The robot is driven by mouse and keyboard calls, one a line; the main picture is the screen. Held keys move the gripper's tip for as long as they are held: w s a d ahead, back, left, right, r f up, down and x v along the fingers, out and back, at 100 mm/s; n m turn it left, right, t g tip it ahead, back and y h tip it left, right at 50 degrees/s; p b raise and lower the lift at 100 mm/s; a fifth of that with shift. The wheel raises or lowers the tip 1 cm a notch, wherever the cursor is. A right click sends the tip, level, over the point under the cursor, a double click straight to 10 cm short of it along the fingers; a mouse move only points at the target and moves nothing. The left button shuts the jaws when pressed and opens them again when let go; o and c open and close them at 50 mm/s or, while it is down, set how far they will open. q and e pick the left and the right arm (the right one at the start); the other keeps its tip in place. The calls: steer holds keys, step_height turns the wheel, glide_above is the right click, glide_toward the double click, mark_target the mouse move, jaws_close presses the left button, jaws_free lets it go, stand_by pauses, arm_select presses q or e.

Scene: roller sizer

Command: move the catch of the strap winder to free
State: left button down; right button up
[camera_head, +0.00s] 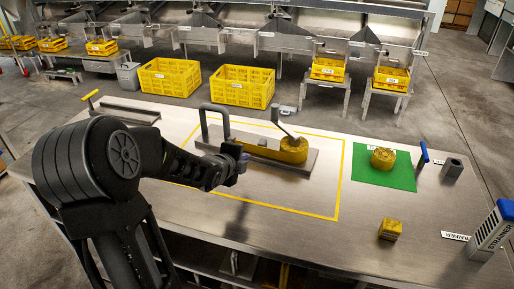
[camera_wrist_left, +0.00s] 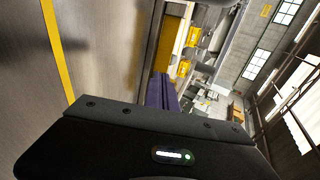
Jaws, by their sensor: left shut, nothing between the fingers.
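The strap winder (camera_head: 262,158) stands on the steel bench inside a yellow taped outline. It has a grey base plate, a yellow strap roll (camera_head: 293,151) at its right end, a crank-like lever (camera_head: 283,122) rising from the roll, and a tall grey bent bar (camera_head: 203,123) at its left. I cannot tell which small part is the catch or how it is set. My left gripper (camera_head: 241,161) is at the front left of the winder, shut and empty, overlapping it in the picture. Its purple fingers (camera_wrist_left: 163,91) show together in the left wrist view. My right gripper is not in view.
A green mat (camera_head: 384,179) with another yellow roll (camera_head: 383,158) lies to the right. A yellow block (camera_head: 390,229) and a blue-handled strainer tool (camera_head: 494,228) sit at the front right. Yellow crates (camera_head: 241,93) stand beyond the bench. The bench front between winder and block is clear.

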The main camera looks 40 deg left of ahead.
arm_select(q)
steer(key=p, duration=0.1)
glide_toward(260, 147)
steer(key=f, duration=0.2)
steer(key=shift+w+f, duration=0.3)
steer(key=shift+w, duration=0.1)
steer(key=shift+w+a+f+p, duration=0.1)
steer(key=shift+w+a+p, duration=0.15)
steer(key=shift+w, duration=0.5)
steer(key=shift+w+a+f+p, duration=0.15)
steer(key=shift+w+p, duration=0.15)
steer(key=shift+w, duration=0.5)
steer(key=shift+w+a+r+p, duration=0.1)
steer(key=shift+w+a+p, duration=0.15)
steer(key=shift+w, duration=0.5)
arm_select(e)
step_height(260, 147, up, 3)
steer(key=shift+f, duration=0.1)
